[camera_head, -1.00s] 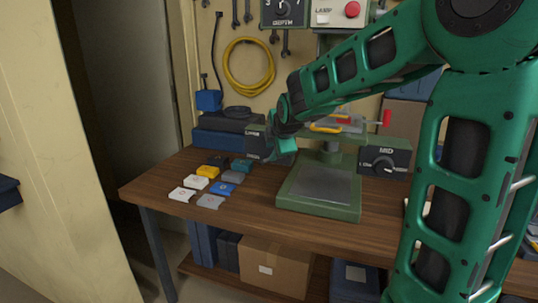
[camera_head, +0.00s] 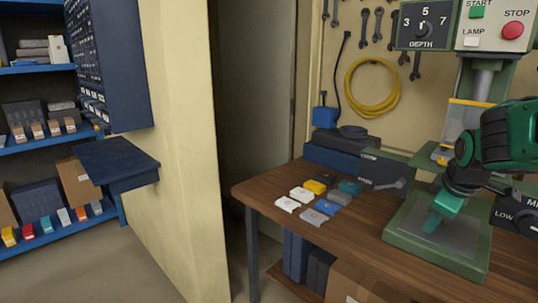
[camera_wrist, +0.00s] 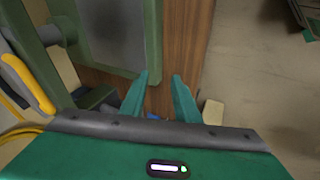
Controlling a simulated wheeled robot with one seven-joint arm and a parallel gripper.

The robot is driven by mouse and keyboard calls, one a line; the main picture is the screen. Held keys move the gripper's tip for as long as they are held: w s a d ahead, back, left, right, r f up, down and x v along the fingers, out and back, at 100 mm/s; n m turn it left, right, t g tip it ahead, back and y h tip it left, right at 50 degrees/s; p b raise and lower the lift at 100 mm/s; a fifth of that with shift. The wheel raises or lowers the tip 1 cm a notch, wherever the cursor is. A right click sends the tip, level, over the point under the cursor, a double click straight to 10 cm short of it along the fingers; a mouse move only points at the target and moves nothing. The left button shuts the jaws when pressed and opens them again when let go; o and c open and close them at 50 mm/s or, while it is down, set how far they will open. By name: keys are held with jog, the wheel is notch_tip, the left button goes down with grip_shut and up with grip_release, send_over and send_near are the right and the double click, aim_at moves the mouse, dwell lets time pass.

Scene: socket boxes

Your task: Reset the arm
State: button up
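My arm is bent in at the right of the head view. My green gripper (camera_head: 437,222) hangs pointing down in front of the bench press, over its grey base plate (camera_head: 465,240) as seen there.
Several small socket boxes, white (camera_head: 287,204), yellow (camera_head: 314,187) and blue (camera_head: 327,208) among them, lie on the wooden bench (camera_head: 262,194). The press column (camera_head: 482,80) stands at the right. Blue shelves (camera_head: 40,70) and a jutting dark blue ledge (camera_head: 118,165) are at the left.

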jog(key=s+f+m+g+y, duration=0.1)
jog(key=s+f+m+g, duration=0.1)
jog(key=s+m, duration=0.5)
jog(key=s+a+f+m+g+y, duration=0.1)
jog(key=s+f+m+g, duration=0.2)
jog(key=s, duration=1.5)
jog(key=m, duration=0.4)
jog(key=shift+s+a+f+g, duration=0.15)
jog(key=shift+s+f+g, duration=0.15)
jog(key=shift+s+f, duration=0.1)
jog(key=shift+w, duration=0.15)
jog(key=shift+w+f, duration=0.2)
jog(key=shift+w, duration=0.3)
